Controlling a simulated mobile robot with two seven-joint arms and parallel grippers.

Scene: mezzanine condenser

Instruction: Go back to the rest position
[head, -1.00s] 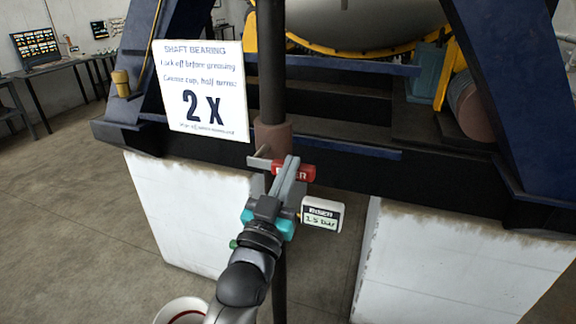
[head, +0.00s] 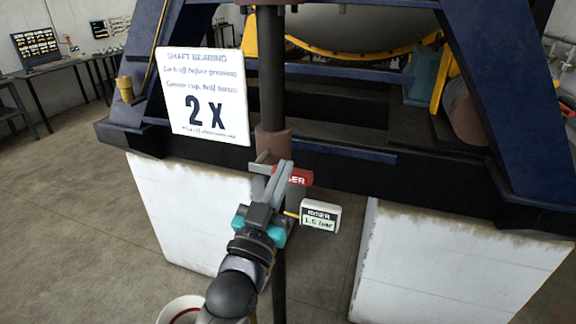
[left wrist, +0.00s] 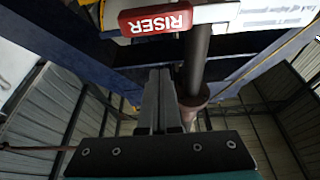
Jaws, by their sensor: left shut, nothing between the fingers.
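My left gripper (head: 280,174) is shut and empty in the head view, just in front of the vertical riser pipe (head: 271,90). Its closed fingers also show in the left wrist view (left wrist: 161,80). A red handle marked RISER (head: 300,177) sits behind and to the right of the fingers in the head view. In the left wrist view the red handle (left wrist: 155,20) lies beyond the fingertips, and I see a gap there. My right gripper is not in view.
A white shaft bearing sign (head: 203,95) hangs on the dark blue steel frame (head: 440,186). White plinths (head: 190,215) stand on both sides below it. The floor at left is open.

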